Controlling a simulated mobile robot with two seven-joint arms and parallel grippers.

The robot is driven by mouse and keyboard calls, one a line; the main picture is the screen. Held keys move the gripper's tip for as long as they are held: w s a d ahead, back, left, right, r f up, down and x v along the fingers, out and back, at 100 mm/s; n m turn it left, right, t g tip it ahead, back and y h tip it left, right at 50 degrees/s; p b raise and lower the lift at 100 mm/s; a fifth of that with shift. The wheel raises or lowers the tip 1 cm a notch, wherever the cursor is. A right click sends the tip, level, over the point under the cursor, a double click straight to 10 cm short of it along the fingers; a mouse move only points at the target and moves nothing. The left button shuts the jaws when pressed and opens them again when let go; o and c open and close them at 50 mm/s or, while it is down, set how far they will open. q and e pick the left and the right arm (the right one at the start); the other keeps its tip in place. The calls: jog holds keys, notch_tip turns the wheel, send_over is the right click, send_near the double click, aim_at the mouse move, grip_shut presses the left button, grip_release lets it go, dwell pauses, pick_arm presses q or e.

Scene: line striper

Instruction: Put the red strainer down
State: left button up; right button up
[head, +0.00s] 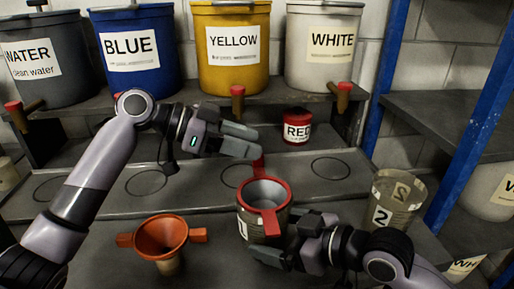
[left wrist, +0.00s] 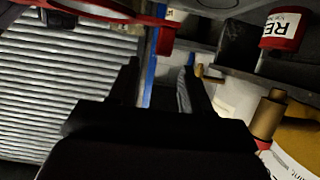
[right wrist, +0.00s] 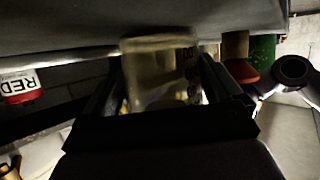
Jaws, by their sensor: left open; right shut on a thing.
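The red strainer (head: 268,222) sits on the mouth of the clear container marked 1 (head: 243,226), with one handle toward me and one pointing away. Its rim and a handle also show at the top of the left wrist view (left wrist: 167,32). My left gripper (head: 257,141) is open and empty, just beyond the far handle and apart from the strainer's bowl. My right gripper (head: 283,243) is low at the container's right front side, shut on the container, which shows blurred between its fingers in the right wrist view (right wrist: 160,75). The container's lower part is partly hidden.
An orange funnel (head: 160,236) stands at left front, and a clear container marked 2 (head: 397,202) at right. A small red pot (head: 297,127) and large blue (head: 140,50), yellow (head: 233,45) and white buckets stand behind. The ledge has several empty ring marks.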

pick_arm(q)
jog(key=v, duration=0.9)
jog(key=shift+a, duration=0.25)
jog(key=shift+r, duration=0.1)
pick_arm(e)
jog(key=o, duration=0.7)
